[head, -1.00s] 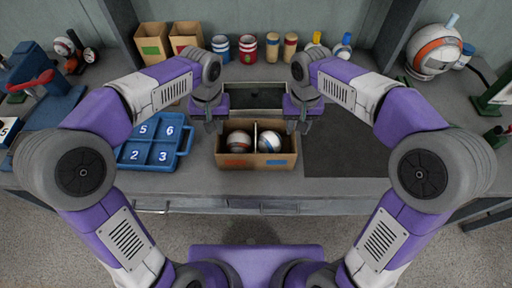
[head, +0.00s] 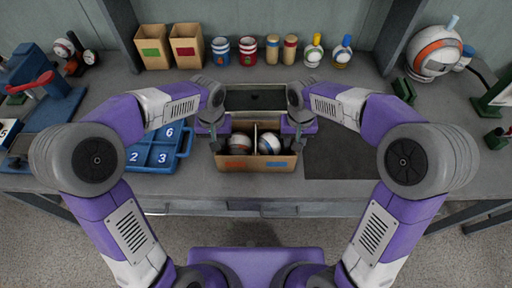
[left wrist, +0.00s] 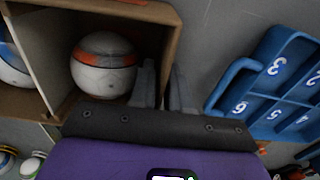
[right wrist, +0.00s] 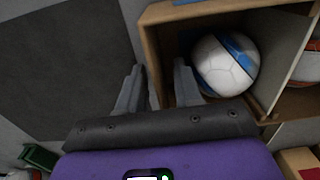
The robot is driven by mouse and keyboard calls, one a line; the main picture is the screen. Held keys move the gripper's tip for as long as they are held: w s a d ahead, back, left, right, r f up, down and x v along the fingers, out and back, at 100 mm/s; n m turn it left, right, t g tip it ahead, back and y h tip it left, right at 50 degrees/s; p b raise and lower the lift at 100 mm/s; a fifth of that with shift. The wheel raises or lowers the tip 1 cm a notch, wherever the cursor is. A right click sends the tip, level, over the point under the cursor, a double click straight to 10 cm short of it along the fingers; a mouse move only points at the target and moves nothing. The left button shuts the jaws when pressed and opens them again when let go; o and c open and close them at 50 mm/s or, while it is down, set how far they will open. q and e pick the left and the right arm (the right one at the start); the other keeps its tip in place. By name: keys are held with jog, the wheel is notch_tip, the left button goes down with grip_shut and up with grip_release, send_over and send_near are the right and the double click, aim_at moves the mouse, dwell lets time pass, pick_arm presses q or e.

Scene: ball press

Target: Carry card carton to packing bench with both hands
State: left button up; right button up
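The card carton (head: 256,163) stands upright on the grey bench (head: 190,183), with orange and blue marks on its front. A divider splits it into two compartments, each with a ball: an orange-and-white ball (head: 239,144) on the left and a blue-and-white ball (head: 269,144) on the right. My left gripper (head: 216,143) is at the carton's left wall. In the left wrist view its fingers (left wrist: 163,85) are apart, one each side of that wall. My right gripper (head: 298,142) is at the right wall; its fingers (right wrist: 158,85) are spread around that wall. Contact is unclear.
A blue numbered tray (head: 158,150) lies left of the carton. A dark mat (head: 345,152) lies clear to its right. A dark recessed box (head: 255,98) is behind. Two small boxes (head: 187,46), tins and bottles line the back. A large ball (head: 433,50) stands back right.

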pick_arm(q)
jog(key=shift+f, duration=0.35)
pick_arm(e)
jog(key=shift+f, duration=0.35)
pick_arm(q)
grip_shut()
pick_arm(e)
jog(key=c, duration=0.4)
grip_shut()
pick_arm(q)
jog(key=shift+r, duration=0.2)
pick_arm(e)
jog(key=shift+r, duration=0.15)
